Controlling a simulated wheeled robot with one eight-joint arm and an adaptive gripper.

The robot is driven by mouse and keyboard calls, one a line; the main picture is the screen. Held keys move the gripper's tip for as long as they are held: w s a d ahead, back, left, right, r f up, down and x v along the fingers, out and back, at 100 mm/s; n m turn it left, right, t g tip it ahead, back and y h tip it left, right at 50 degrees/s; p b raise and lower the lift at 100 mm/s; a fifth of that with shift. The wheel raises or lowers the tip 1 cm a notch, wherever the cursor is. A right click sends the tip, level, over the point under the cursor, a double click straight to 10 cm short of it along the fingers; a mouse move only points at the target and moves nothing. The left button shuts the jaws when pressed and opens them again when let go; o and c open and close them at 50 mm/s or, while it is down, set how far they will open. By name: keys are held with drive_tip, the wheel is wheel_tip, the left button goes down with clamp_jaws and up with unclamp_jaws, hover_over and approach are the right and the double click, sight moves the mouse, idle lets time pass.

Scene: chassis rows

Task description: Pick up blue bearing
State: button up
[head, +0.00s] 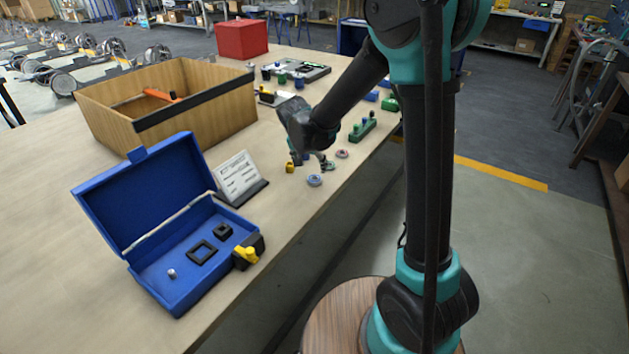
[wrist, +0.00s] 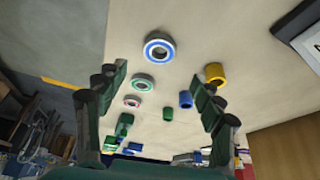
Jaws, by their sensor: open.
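The blue bearing (head: 314,180) is a ring with a blue face and a dark centre hole. It lies flat on the wooden table near the front edge, and in the wrist view (wrist: 147,47) it sits at the upper middle. My gripper (wrist: 159,76) is open and empty, its fingers to the left and right. The bearing shows beyond the fingertips, apart from them. In the head view my gripper (head: 308,161) hangs over the table just behind the bearing. A green bearing (wrist: 144,83) and a pink bearing (wrist: 132,102) lie in a row beyond it.
A yellow bushing (head: 290,167), a blue bushing (wrist: 186,99) and a green bushing (wrist: 168,114) stand close by. A green peg block (head: 362,131) is behind. An open blue case (head: 178,296), a sign (head: 238,176) and a wooden crate (head: 195,105) stand left.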

sight(313, 176)
drive_tip(key=shift+s+x, duration=0.2)
drive_tip(key=shift+x, duration=1.5)
drive_tip(key=shift+s+x, duration=0.2)
drive_tip(key=shift+x, duration=1.45)
drive_tip(key=shift+f, duration=0.2)
drive_tip(key=shift+c, duration=0.5)
drive_tip(key=c, duration=1.2)
drive_tip(key=shift+r, duration=0.15)
wheel_tip(313, 176, up, 20)
drive_tip(key=shift+f, duration=0.1)
